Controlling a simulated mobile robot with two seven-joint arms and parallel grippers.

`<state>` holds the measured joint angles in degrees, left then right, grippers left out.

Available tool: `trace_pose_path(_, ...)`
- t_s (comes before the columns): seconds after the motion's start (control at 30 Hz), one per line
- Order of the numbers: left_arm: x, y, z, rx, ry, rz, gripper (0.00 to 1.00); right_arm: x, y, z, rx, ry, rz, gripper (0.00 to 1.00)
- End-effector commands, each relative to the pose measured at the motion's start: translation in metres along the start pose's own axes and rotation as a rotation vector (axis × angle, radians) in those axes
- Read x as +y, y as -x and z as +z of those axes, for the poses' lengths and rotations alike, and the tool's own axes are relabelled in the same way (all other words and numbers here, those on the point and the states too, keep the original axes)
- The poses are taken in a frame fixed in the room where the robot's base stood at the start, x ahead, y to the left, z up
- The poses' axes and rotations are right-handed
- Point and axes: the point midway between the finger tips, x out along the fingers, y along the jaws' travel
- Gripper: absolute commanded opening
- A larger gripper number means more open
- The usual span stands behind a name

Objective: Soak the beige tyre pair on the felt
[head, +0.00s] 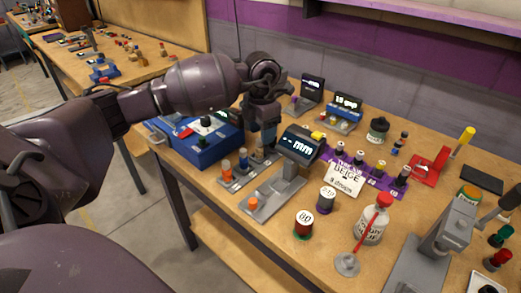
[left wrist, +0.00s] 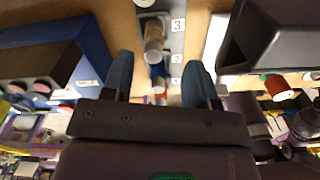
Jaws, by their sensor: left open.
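My left gripper (head: 262,140) is open and points down over a grey numbered rack (head: 228,183). In the left wrist view its two blue fingers (left wrist: 160,82) stand apart on either side of the rack's row of pieces. A tan or beige cylinder (left wrist: 153,38) stands in that row near number 3, with a blue and an orange-red one closer to the fingers; I cannot tell whether the tan one is the tyre pair. Nothing is clearly gripped. A white card reading BEIGE, 3 drops (head: 343,180) stands on the bench. I cannot identify the felt for sure; a dark flat pad (head: 482,180) lies at the right.
A blue box (head: 207,145) is left of the rack. A grey gauge with a display (head: 298,145) stands right of it. A white bottle with a red cap (head: 371,222), labelled cans (head: 304,223) and a grey lever tool (head: 442,235) fill the front right.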

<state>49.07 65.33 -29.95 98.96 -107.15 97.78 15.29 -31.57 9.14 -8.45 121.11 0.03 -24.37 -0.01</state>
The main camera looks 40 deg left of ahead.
Motion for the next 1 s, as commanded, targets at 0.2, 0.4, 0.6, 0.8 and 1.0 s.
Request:
trace_pose_path(0.2,0.002,-0.013,-0.001,-0.001,0.001,0.0,0.53,-0.001,-0.004,-0.009,0.02,0.0,-0.002,0.43)
trace_pose_path(0.4,0.007,-0.04,-0.005,0.003,0.001,-0.002,0.53,-0.002,-0.009,-0.009,0.022,-0.002,-0.003,0.43)
trace_pose_path(0.6,0.007,-0.058,-0.004,0.0,0.001,0.0,0.53,-0.003,-0.01,-0.004,0.014,-0.004,-0.003,0.43)
trace_pose_path(0.8,0.007,-0.057,-0.004,-0.003,0.0,0.001,0.53,-0.002,-0.009,-0.004,0.013,-0.004,-0.001,0.43)
trace_pose_path(1.0,0.007,-0.057,-0.004,-0.003,0.0,0.001,0.24,-0.002,-0.008,-0.002,0.009,-0.005,-0.001,0.43)
